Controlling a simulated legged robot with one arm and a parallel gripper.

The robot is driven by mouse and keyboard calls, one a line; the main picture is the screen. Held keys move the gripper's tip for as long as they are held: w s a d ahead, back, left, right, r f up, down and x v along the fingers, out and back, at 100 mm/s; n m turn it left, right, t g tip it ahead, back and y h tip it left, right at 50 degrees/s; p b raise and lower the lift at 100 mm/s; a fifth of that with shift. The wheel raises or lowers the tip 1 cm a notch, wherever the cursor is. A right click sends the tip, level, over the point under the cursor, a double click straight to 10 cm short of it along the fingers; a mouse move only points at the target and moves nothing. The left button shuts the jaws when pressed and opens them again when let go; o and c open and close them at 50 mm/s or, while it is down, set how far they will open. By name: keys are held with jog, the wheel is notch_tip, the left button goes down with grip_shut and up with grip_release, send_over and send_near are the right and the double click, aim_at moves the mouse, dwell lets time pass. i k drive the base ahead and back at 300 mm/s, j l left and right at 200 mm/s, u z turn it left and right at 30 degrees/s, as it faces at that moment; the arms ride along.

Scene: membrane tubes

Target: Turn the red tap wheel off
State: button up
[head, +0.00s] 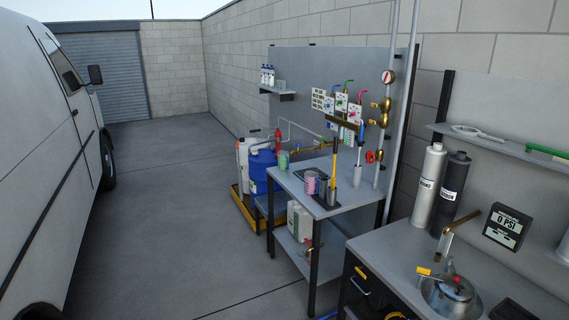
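A small red wheel (371,156) sits low on the vertical pipe at the right side of the grey back panel, behind the grey bench. It is small in the head view, and I cannot tell whether it is turned on or off. Another small red part (309,243) shows on a brass fitting near the bench's front leg. I cannot tell which of the two is the tap wheel of the task. My gripper is not in view.
A grey bench (318,208) holds cups and a squeegee-like tool. A nearer counter (395,245) with a kettle-like metal vessel (450,292) fills the lower right. A van (45,150) is at left; the floor (190,210) between is clear.

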aim_at(369, 157)
jog(key=i, duration=0.55)
jog(key=i+j+z, duration=0.1)
jog(key=i, duration=0.4)
jog(key=i+j+z, duration=0.1)
jog(key=i, duration=0.45)
